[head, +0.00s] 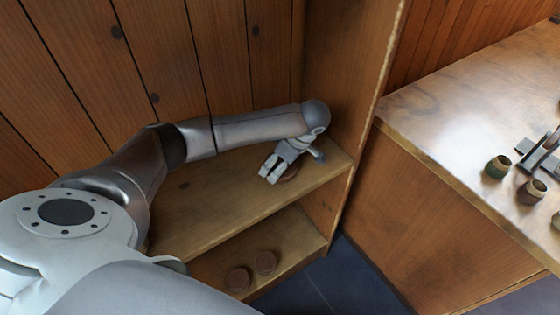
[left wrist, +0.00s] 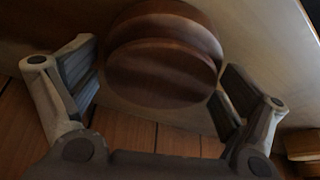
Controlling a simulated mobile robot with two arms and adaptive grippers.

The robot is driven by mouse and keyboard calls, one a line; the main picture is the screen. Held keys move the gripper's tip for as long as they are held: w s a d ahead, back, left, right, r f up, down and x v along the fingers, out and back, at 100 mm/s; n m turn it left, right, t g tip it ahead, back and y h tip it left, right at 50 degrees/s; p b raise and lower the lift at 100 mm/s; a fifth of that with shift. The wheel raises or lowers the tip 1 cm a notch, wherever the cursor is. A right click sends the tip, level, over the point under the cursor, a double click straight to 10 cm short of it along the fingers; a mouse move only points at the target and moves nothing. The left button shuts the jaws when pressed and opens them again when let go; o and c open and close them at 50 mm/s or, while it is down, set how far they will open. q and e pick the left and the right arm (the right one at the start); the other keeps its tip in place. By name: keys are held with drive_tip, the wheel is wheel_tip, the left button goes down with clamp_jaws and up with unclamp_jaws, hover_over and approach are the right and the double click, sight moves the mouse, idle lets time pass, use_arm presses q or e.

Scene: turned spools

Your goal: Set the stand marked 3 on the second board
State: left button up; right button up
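A brown turned wooden stand (left wrist: 165,65) with two round discs sits between the fingers of my left gripper (left wrist: 160,85) in the left wrist view. The fingers are spread on either side of it, and I see no firm grip. In the head view my left gripper (head: 269,171) is over the upper board (head: 205,197) of the shelf unit, and only a sliver of the stand (head: 290,174) shows beside it. No number can be read on any stand.
The shelf's side panel (head: 345,80) rises just right of my left gripper, and the plank back wall (head: 160,50) is behind my arm. A worktop (head: 450,110) at right holds small dark cups (head: 498,167) and a dark object (head: 538,150). Dark floor tiles (head: 345,280) are clear.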

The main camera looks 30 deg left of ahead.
idle(0.3)
use_arm(q)
drive_tip(key=v, duration=1.2)
drive_tip(key=shift+r, duration=0.2)
drive_tip(key=shift+f, duration=0.1)
